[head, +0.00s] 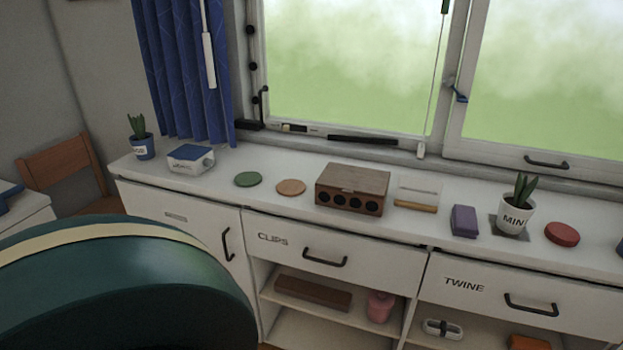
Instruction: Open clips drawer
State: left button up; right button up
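The clips drawer (291,246) is a white drawer front labelled CLIPS, in the cabinet below the counter, near the middle of the head view. It is shut, its front in line with the cabinet. Its black bar handle (325,258) sits right of the label and is unobstructed. Neither of my grippers is in the head view, so their state and their distance to the handle are hidden.
A large dark green rounded shape (120,290) with a cream stripe fills the lower left foreground. A cabinet door (185,230) and the TWINE drawer (490,292) flank the clips drawer. An open shelf (290,318) lies below. Several objects, including a wooden box (352,180), stand on the counter.

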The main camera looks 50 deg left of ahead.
aim_at(380, 263)
jog(key=u, duration=1.45)
jog(key=i+z, duration=0.25)
jog(key=z, duration=0.2)
jog(key=i+j+z, duration=0.1)
jog(key=i+z, duration=0.2)
jog(key=z, duration=0.15)
